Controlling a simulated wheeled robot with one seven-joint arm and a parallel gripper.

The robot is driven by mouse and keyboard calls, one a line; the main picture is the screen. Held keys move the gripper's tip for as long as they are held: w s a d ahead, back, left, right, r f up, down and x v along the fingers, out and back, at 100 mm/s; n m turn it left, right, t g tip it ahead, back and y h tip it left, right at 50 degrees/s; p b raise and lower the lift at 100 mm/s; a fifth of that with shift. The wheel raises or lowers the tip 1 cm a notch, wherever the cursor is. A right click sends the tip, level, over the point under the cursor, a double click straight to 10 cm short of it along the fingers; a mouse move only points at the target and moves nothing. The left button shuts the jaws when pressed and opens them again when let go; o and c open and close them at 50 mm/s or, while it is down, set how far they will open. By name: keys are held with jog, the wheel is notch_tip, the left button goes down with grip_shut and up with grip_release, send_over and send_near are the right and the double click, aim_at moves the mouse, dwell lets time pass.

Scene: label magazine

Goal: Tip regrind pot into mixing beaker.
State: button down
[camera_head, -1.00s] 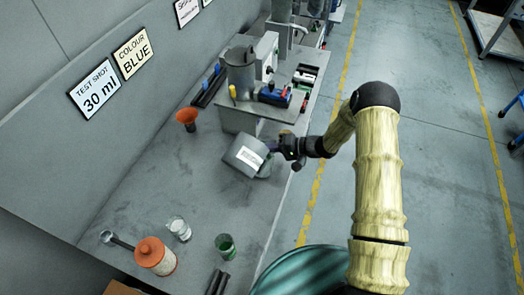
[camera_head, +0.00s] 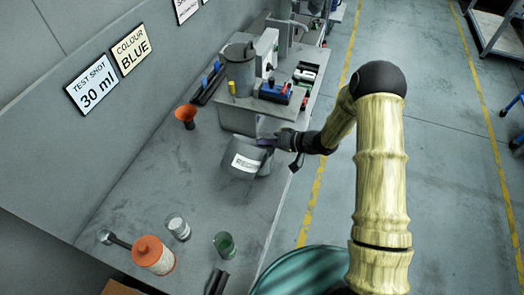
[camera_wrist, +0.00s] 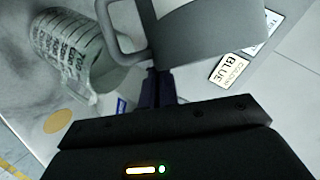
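The regrind pot (camera_head: 240,160) is a grey pot with a white label starting "RE". It is tilted above the bench. My gripper (camera_head: 270,142) is at its right side; in the wrist view its dark fingers (camera_wrist: 158,88) are shut at the grey handle (camera_wrist: 118,35) of the pot (camera_wrist: 205,30). A clear beaker with dark printed markings (camera_wrist: 75,50) shows left of the pot in the wrist view, apparently the mixing beaker. In the head view the pot hides most of what is below it. The pot's mouth and contents are not visible.
A small clear cup (camera_head: 178,227), a green cup (camera_head: 224,245) and an orange-lidded jar (camera_head: 152,254) stand at the near end of the bench. An orange funnel (camera_head: 186,115) is near the wall. A grey machine (camera_head: 240,72) stands behind the pot. The bench middle is clear.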

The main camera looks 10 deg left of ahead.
aim_at(258, 165)
jog(key=shift+w, duration=0.1)
jog(key=shift+f, duration=0.15)
dwell(0.5)
jog(key=b, duration=0.1)
jog(key=s+r+n+t+b, duration=0.1)
jog(key=b, duration=0.1)
jog(key=shift+a+r+n+h+b, duration=0.25)
jog(key=shift+r+n+h+b, duration=0.05)
jog(key=shift+s+f+b, duration=0.15)
jog(key=shift+f+b, duration=0.2)
jog(key=shift+b, duration=0.1)
jog(key=s+f+n+t+b, duration=0.1)
jog(key=b, duration=0.2)
jog(key=s+a+f+n+h+b, duration=0.1)
jog(key=b, duration=0.2)
jog(key=shift+s+a+f+t+b, duration=0.1)
jog(key=shift+s+f+t+b, duration=0.2)
jog(key=shift+t+b, duration=0.1)
jog(key=s+n+t+b, duration=0.1)
jog(key=b, duration=0.2)
jog(key=s+a+n+b, duration=0.1)
jog(key=b, duration=0.2)
jog(key=shift+s+a+t+b, duration=0.1)
jog(key=shift+s+t+b, duration=0.3)
jog(key=shift+s+a+r+n+t+h+b, duration=0.15)
jog(key=shift+s+n+t+h+b, duration=0.25)
jog(key=shift+b, duration=0.65)
jog(key=shift+s+r, duration=0.1)
